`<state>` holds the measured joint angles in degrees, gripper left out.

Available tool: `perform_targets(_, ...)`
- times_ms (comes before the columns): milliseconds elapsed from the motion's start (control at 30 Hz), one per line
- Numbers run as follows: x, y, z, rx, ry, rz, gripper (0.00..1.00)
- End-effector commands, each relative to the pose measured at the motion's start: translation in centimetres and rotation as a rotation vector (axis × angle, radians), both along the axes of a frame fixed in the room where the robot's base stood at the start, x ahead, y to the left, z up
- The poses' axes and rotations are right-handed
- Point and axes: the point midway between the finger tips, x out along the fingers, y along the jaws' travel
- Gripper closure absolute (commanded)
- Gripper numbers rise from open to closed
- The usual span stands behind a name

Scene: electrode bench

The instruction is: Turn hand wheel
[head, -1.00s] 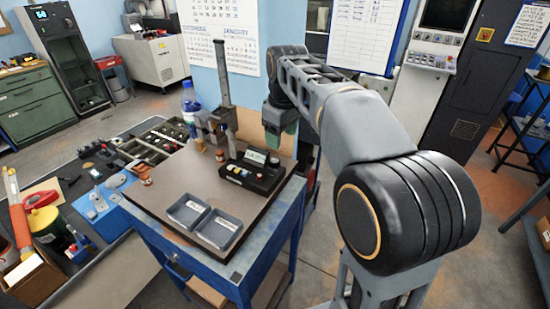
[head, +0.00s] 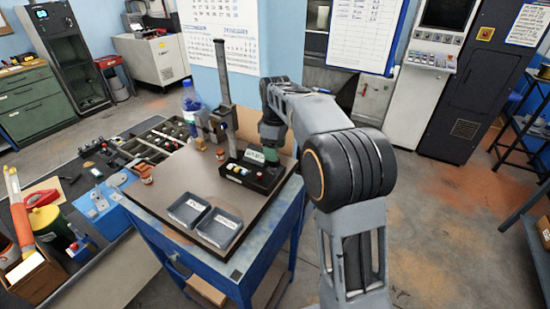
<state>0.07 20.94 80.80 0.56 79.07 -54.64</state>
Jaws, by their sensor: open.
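A tall grey post (head: 221,75) with a dark clamp-like head stands at the back of the blue bench. I cannot make out a hand wheel for certain at this size. My gripper (head: 270,155) points down at the right rear of the bench, right of the post. Its greenish end is over or just behind a black box (head: 238,182) with coloured buttons and a white label. It is open, with nothing seen in it. The fingertips are small and partly hidden, so I cannot tell whether they touch the box.
Two grey trays (head: 219,227) lie at the bench's front, with bare top (head: 160,200) left of them. A small orange-brown jar (head: 146,174) stands at the left edge. A blue-capped bottle (head: 190,105) stands behind. A cluttered dark table (head: 80,180) adjoins on the left.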

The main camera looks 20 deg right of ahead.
Motion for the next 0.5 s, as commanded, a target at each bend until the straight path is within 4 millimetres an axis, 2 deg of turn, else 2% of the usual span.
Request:
perform_targets(200, -0.1, 0.0, -2.7, 0.000, 0.002, 0.000, 0.38)
perform_targets(500, -0.1, 0.1, -4.0, 0.000, -0.001, 0.000, 0.38)
